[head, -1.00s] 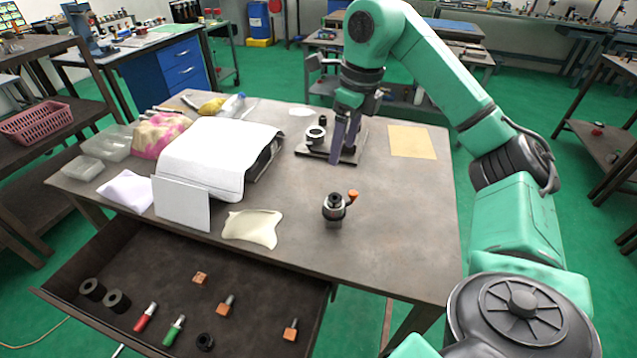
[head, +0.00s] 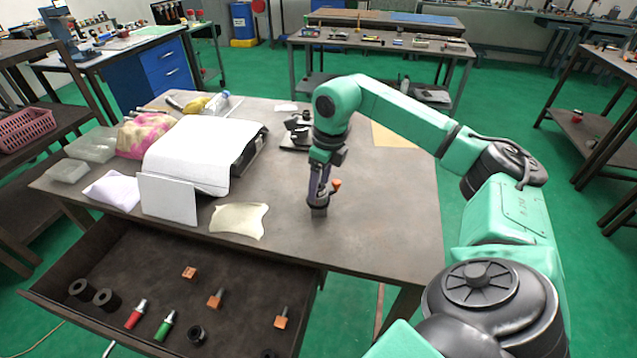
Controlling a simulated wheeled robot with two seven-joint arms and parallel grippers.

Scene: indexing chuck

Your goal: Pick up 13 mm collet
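I cannot tell for certain which piece is the 13 mm collet; no size marking is legible. A small dark chuck device (head: 319,211) with an orange-knobbed lever (head: 336,184) stands on the table. My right gripper (head: 319,192) points down right over its top, and its purple fingers hide most of the upper part. Whether the fingers are apart or closed on something there is too small to tell. In the open drawer lie a small dark ring (head: 196,335), two larger black rings (head: 79,289), and red (head: 136,313) and green (head: 165,325) handled pieces. My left gripper is out of view.
Copper-coloured blocks (head: 215,299), some with pins, also lie in the drawer (head: 120,255). A white covered box (head: 195,155), a white panel (head: 168,198) and a cream cloth (head: 238,221) stand left of the chuck. A dark fixture (head: 297,140) sits behind. The table's right side (head: 400,210) is clear.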

